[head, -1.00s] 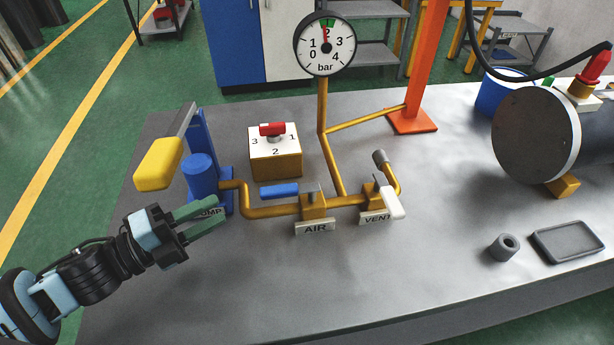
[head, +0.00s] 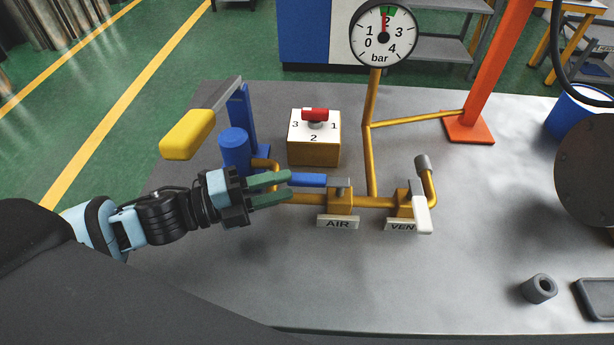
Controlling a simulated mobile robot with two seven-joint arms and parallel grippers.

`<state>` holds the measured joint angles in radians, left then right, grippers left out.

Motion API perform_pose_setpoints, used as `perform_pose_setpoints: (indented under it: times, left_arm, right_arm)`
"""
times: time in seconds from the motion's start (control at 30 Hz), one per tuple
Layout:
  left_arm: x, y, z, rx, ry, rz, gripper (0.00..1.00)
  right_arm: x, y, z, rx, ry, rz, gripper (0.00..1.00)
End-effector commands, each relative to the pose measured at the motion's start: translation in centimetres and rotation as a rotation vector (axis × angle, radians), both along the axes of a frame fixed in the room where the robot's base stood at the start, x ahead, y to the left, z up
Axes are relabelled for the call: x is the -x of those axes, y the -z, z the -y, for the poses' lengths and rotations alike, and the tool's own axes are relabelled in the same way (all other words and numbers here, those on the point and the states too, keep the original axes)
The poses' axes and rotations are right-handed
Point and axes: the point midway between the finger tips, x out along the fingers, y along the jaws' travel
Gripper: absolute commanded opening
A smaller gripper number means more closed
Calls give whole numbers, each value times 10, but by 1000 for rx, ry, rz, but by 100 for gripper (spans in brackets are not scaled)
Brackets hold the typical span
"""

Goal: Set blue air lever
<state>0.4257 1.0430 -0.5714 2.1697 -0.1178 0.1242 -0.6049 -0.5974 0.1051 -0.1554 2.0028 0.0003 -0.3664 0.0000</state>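The blue air lever (head: 309,180) lies level, pointing left from its brass valve (head: 341,200) above the AIR plate (head: 338,223). My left gripper (head: 290,187) is open, with its two green fingers pointing right. The fingertips are at the lever's left end, one a little above and one a little below it in the picture. I cannot tell whether they touch it. The pressure gauge (head: 383,36) has its red needle near 2, at the green mark. My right gripper is not in view.
The white vent lever (head: 422,214) stands right of the air valve. The blue pump with its yellow handle (head: 187,134) is behind my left gripper. A selector box with a red knob (head: 315,115) stands behind the pipe.

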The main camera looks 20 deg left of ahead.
Motion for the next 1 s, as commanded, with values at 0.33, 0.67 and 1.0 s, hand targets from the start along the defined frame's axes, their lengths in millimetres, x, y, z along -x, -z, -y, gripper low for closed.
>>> perform_pose_setpoints:
  times: [0.33,0.67,1.0]
  left_arm:
    - [-25,-3,32,3,1,5,36]
    - [-35,-1,45,-1,1,1,36]
    - [-35,0,45,0,1,0,21]
  right_arm:
    - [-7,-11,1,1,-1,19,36]
    - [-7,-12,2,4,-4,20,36]
    - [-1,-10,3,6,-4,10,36]
